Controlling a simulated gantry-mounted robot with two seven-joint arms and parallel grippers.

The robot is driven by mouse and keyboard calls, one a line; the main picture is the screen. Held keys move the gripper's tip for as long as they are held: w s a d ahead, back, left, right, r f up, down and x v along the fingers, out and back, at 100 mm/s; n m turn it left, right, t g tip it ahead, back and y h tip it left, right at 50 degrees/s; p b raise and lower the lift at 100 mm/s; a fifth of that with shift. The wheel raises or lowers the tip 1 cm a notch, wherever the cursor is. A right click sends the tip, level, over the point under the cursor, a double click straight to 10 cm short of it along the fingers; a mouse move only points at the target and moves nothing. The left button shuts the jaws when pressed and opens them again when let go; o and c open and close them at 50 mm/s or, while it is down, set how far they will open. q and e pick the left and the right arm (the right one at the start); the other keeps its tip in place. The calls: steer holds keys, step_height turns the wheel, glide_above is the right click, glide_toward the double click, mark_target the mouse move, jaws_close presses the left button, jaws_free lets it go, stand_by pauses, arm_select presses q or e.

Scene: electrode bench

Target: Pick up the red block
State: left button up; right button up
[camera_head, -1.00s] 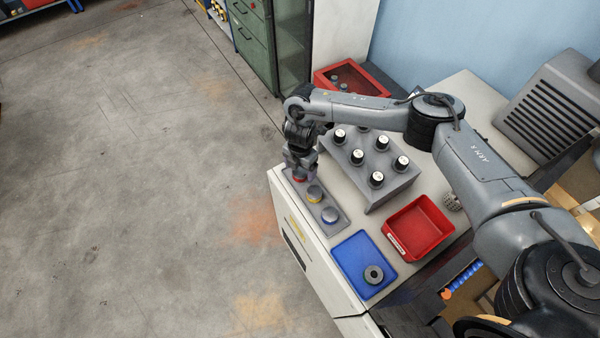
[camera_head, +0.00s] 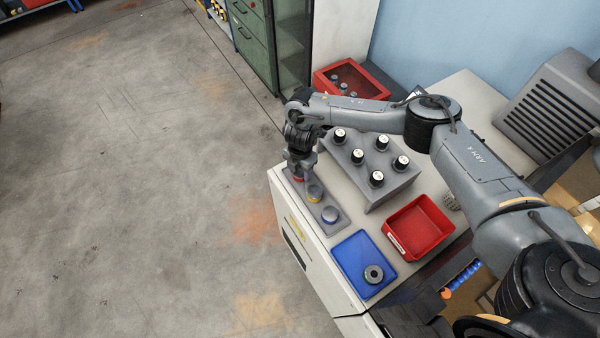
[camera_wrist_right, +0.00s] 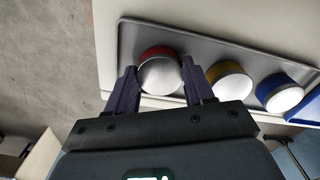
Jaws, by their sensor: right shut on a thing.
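The red block (camera_wrist_right: 158,52) is a round piece with a red rim and a pale, shiny top. It sits at the left end of a grey tray in the right wrist view. A bit of its red (camera_head: 298,179) shows under my gripper in the head view. My right gripper (camera_wrist_right: 160,85) is shut on it, one finger on each side. In the head view my right gripper (camera_head: 301,170) points down at the tray's far end and hides most of the block. My left gripper is not in view.
A yellow-rimmed piece (camera_wrist_right: 229,82) and a blue-rimmed piece (camera_wrist_right: 279,93) stand close beside it on the grey tray (camera_head: 337,222). A blue tray (camera_head: 350,253) and red bin (camera_head: 441,226) are nearer.

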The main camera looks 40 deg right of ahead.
mark_target(300, 171)
steer(key=shift+r, duration=0.1)
steer(key=shift+w+r, duration=0.1)
steer(key=shift+r, duration=0.3)
step_height(300, 171, up, 3)
steer(key=shift+r, duration=0.15)
steer(key=s+d+r+p, duration=0.1)
steer(key=s+d+r, duration=0.15)
steer(key=s, duration=0.25)
steer(key=s+d+r+p, duration=0.1)
steer(key=s+r, duration=0.3)
steer(key=s, duration=0.1)
step_height(300, 171, up, 16)
steer(key=w+p, duration=0.1)
steer(key=p, duration=1.6)
steer(key=shift+w+a, duration=0.2)
steer(key=shift+a, duration=0.05)
steer(key=shift+n, duration=0.4)
